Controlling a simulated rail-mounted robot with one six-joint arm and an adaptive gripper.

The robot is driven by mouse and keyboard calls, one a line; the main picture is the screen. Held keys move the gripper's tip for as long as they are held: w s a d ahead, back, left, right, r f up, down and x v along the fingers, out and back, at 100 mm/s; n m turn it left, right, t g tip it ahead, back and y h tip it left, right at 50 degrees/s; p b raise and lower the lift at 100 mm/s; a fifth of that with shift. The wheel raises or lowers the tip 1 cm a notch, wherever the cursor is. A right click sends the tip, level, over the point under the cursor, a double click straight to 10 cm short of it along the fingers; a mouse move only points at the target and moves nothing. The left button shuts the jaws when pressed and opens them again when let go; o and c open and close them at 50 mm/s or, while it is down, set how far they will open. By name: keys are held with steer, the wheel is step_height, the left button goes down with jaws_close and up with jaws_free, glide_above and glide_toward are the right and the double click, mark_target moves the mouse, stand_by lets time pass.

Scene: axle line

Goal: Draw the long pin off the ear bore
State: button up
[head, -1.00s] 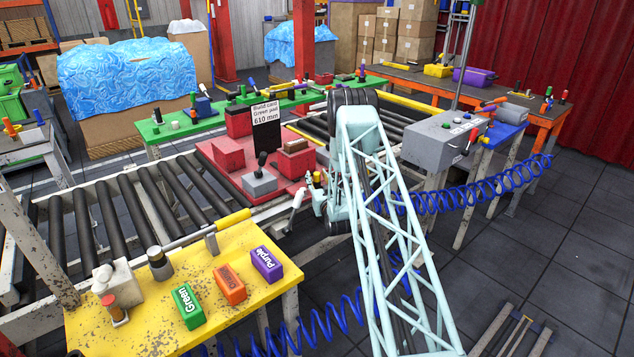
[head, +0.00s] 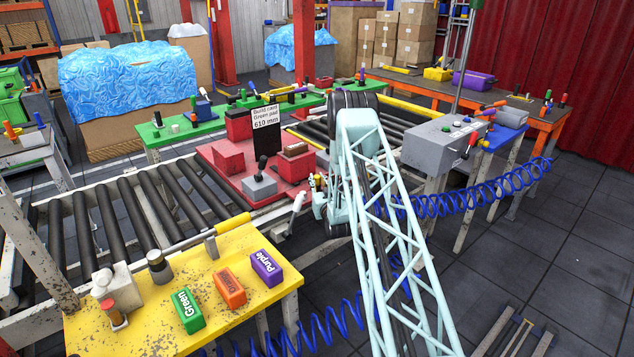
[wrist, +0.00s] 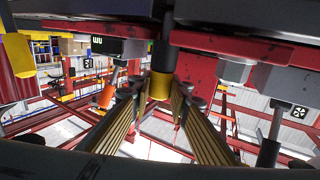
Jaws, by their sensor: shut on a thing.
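In the wrist view, my gripper (wrist: 160,103) has its two ribbed fingers converging from below on a yellow cylindrical end (wrist: 160,86). It appears to be the grip of the long pin. A dark shaft (wrist: 166,52) runs up from it between red and grey plates (wrist: 220,45). The fingertips close on either side of the yellow part. The ear bore is not clearly visible; I cannot tell how much of the pin sits in it.
A build card (head: 265,118) reading "Green pad 610 mm" stands by the red fixture plate (head: 228,165). Green (head: 188,311), orange (head: 230,290) and purple (head: 267,268) blocks lie on the yellow table (head: 150,335). A grey control box (head: 440,142) and blue coiled hose (head: 450,200) are right of my arm.

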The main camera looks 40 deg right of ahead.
steer(key=shift+r+p, duration=0.45)
steer(key=shift+r, duration=4.4)
steer(key=shift+r+b, duration=0.3)
steer(key=shift+b, duration=0.15)
